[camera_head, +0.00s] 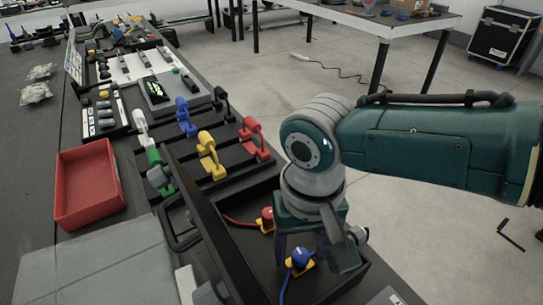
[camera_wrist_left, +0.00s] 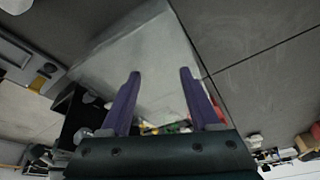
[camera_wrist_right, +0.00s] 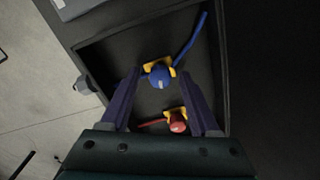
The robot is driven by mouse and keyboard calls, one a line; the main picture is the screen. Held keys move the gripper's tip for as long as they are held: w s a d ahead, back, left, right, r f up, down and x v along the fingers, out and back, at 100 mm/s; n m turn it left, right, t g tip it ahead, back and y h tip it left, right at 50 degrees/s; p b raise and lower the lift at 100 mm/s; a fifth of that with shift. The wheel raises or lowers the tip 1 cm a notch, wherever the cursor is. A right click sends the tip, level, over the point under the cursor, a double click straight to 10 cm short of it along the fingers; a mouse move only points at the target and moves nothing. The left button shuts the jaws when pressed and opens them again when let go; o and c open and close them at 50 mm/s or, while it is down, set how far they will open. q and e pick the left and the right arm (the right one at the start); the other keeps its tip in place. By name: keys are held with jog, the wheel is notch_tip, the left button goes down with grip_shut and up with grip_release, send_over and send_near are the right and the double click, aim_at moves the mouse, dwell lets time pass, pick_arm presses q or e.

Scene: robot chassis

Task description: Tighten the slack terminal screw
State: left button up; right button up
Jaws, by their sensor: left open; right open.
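Two terminals with cables sit in an open black tray (camera_head: 335,295). The red-capped terminal (camera_head: 267,213) has a red cable and a yellow lug. The blue-capped terminal (camera_head: 301,258) has a blue cable and a yellow lug. Which screw is slack does not show. My right gripper (camera_head: 300,250) points down over the tray, open. In the right wrist view the blue cap (camera_wrist_right: 160,75) appears between the fingertips, with the red cap (camera_wrist_right: 177,126) nearer the palm; contact cannot be told. My left gripper (camera_wrist_left: 160,73) is open and empty, seen only in its wrist view, facing a pale grey surface.
Colored lever switches, including a yellow one (camera_head: 208,155) and a red one (camera_head: 255,138), stand behind the tray. A red bin (camera_head: 88,186) lies at left. An upright dark panel (camera_head: 205,225) borders the tray's left. A grey mat (camera_head: 95,265) at lower left is clear.

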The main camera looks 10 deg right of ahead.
jog(key=shift+c, duration=0.3)
grip_shut()
pick_arm(q)
jog(key=shift+r, duration=0.25)
pick_arm(e)
jog(key=shift+m, duration=0.3)
pick_arm(q)
jog(key=shift+r+p, duration=0.65)
jog(key=shift+p, duration=0.25)
pick_arm(e)
jog(key=m, duration=0.2)
jog(key=shift+r+m, duration=0.15)
jog(key=shift+m, duration=0.25)
pick_arm(q)
jog(key=shift+r+p, duration=0.5)
pick_arm(e)
jog(key=m, duration=0.3)
jog(key=shift+m, duration=0.3)
pick_arm(q)
jog(key=shift+r+p, duration=0.35)
pick_arm(e)
jog(key=m, duration=0.4)
jog(key=shift+m, duration=0.3)
pick_arm(q)
jog(key=shift+r, duration=0.1)
pick_arm(e)
jog(key=m, duration=0.4)
jog(key=shift+m, duration=0.3)
